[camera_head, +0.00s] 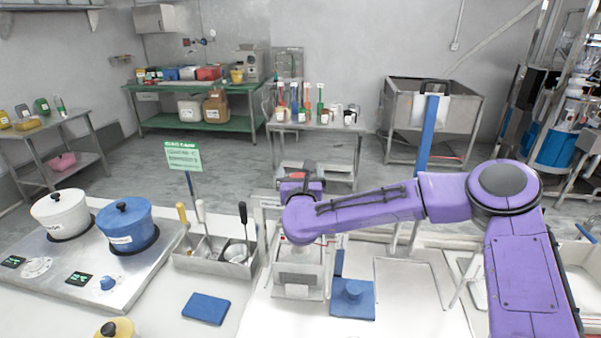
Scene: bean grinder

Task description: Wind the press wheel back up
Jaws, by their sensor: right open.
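My right arm reaches in from the right, and its purple wrist ends above a pale box-like machine frame (299,268) at the middle of the counter. My right gripper (299,178) is at the far side of that wrist, open, with its fingers mostly hidden. A small red part shows there. I cannot make out the press wheel; the wrist covers the top of the frame. I cannot tell whether the gripper touches anything. My left gripper is not in view.
Left of that are a blue pot (126,225) and a white pot (60,214). A blue pad (206,308) lies in front. A tall blue post (428,130) rises behind my arm.

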